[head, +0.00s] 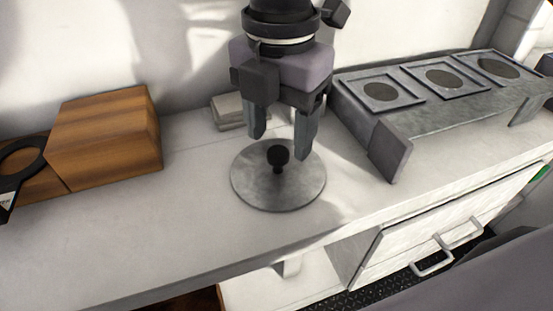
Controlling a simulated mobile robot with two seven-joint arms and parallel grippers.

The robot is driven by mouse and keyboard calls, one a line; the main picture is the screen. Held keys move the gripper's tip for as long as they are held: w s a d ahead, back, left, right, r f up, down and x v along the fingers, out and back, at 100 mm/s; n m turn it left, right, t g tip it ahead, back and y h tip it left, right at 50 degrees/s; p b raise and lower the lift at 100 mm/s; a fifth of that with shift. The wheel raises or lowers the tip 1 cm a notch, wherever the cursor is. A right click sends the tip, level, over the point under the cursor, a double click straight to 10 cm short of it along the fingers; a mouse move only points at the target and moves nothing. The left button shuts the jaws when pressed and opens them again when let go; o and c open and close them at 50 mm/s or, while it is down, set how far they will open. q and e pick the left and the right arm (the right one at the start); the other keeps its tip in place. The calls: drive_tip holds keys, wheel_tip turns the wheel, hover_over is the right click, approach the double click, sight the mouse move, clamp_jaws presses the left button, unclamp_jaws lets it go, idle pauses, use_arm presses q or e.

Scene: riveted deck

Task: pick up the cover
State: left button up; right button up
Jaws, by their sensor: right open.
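The cover (248,190) is a round grey metal disc with a black knob (278,157) at its middle. It lies flat on the white countertop in the head view. My right gripper (281,133) comes down from the top, just above and behind the knob. Its two fingers are apart, with nothing seen between them. I cannot tell whether the fingertips touch the cover. My left gripper does not show.
A wooden block (108,138) stands on the left, with a black ring-shaped tool (22,163) beside it. A grey metal stand with several square plates (440,118) is on the right. A small pale block (228,112) lies behind the cover. The counter's front left is clear.

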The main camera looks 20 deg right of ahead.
sight(280, 149)
drive_tip(key=shift+f, duration=2)
clamp_jaws()
drive_tip(key=shift+w, duration=0.1)
drive_tip(key=shift+r, duration=0.15)
